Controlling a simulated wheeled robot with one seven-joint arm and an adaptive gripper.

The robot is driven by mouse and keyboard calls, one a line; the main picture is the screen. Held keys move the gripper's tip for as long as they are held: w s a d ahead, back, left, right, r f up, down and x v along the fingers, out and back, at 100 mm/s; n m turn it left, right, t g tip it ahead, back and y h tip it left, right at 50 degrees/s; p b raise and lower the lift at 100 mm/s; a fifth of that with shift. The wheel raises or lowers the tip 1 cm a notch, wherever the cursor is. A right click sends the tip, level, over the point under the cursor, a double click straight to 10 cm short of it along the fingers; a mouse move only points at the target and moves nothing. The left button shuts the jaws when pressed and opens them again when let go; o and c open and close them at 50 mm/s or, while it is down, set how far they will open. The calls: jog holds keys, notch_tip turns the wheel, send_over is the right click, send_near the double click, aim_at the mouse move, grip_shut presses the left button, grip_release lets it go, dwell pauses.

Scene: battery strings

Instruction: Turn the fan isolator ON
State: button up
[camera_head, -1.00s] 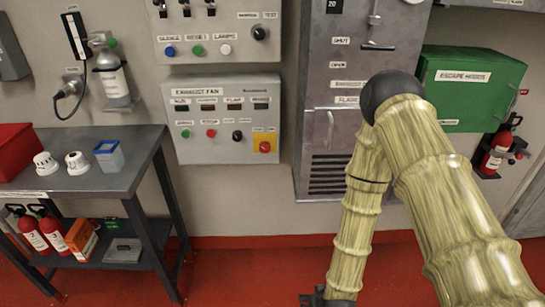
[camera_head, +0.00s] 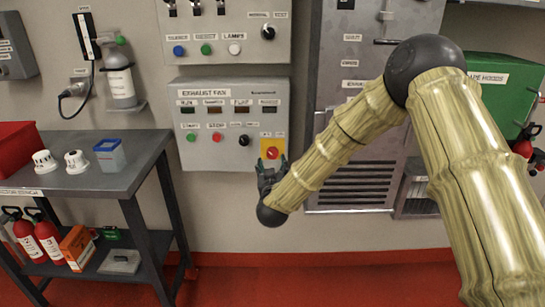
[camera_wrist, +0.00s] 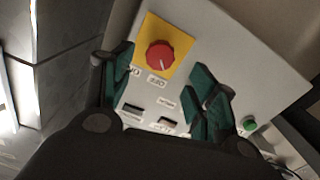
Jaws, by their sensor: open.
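The fan isolator is a red rotary knob (camera_head: 272,153) on a yellow plate (camera_head: 266,142), at the lower right of the exhaust fan panel (camera_head: 214,162). In the wrist view the red knob (camera_wrist: 159,54) and its yellow plate (camera_wrist: 178,31) lie ahead, between and beyond the fingers. My gripper (camera_head: 271,170) is just below and in front of the knob in the head view, partly covering the plate's lower edge. In the wrist view my gripper (camera_wrist: 162,80) has its green-padded fingers spread wide and empty, apart from the knob.
Close by on the panel are a black knob (camera_head: 243,139), a red button (camera_head: 217,138) and a green button (camera_head: 191,138). A grey cabinet (camera_head: 321,75) stands right of the panel. A metal table (camera_head: 95,182) stands at left.

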aim_at(272, 155)
jog(key=w, duration=0.7)
jog(key=shift+w, duration=0.3)
jog(key=shift+f, duration=0.1)
jog(key=c, duration=1)
